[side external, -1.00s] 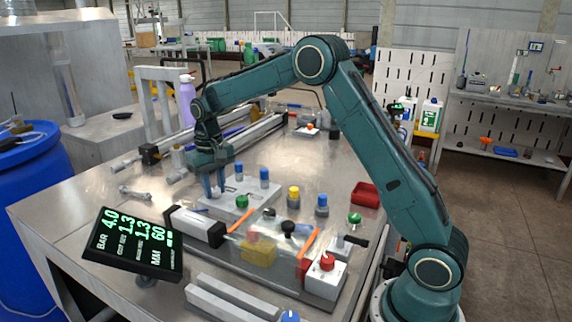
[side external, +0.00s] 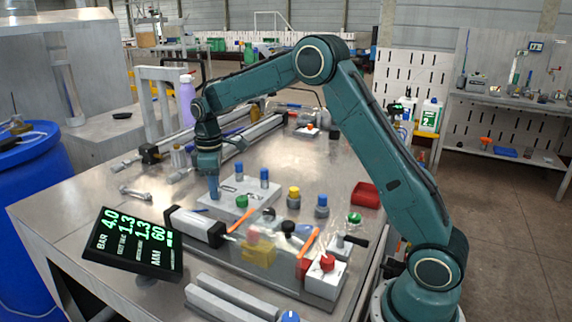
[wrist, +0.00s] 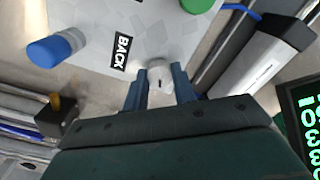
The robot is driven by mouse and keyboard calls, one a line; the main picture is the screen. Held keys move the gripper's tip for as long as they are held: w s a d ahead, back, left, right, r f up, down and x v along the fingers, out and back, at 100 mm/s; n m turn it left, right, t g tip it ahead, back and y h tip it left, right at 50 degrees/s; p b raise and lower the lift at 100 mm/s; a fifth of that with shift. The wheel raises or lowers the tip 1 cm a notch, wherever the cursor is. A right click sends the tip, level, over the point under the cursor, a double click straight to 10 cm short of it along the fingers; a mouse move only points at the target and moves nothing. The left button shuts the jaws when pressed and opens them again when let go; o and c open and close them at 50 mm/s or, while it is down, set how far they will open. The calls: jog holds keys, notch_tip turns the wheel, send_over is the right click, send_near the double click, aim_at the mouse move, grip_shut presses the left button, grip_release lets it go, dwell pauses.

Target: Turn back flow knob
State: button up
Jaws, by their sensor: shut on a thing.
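A small white knob (wrist: 160,72) with a dark mark sits beside the BACK label (wrist: 122,52) on a light grey plate (wrist: 95,20) in the wrist view. My gripper (wrist: 160,88) is shut on this knob, with one finger on each side of it. In the side external view my gripper (side external: 214,190) points down at the left end of the plate (side external: 232,187), and its fingers hide the knob. The display (side external: 133,243) reads 4.0 bar, 1.3, 1.3 and 60 mm.
Blue-topped posts (side external: 239,171) and a green knob (side external: 241,201) stand close by on the plate. A grey-and-black cylinder (side external: 196,227) lies in front. Aluminium rails (side external: 240,138) run behind. A red tray (side external: 365,194) lies at the right.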

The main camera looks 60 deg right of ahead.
jog(key=shift+r+n, duration=0.1)
jog(key=shift+n, duration=1.1)
jog(key=o, duration=1)
notch_tip(320, 180, up, 14)
jog(key=shift+f, duration=0.15)
jog(key=shift+s, duration=0.1)
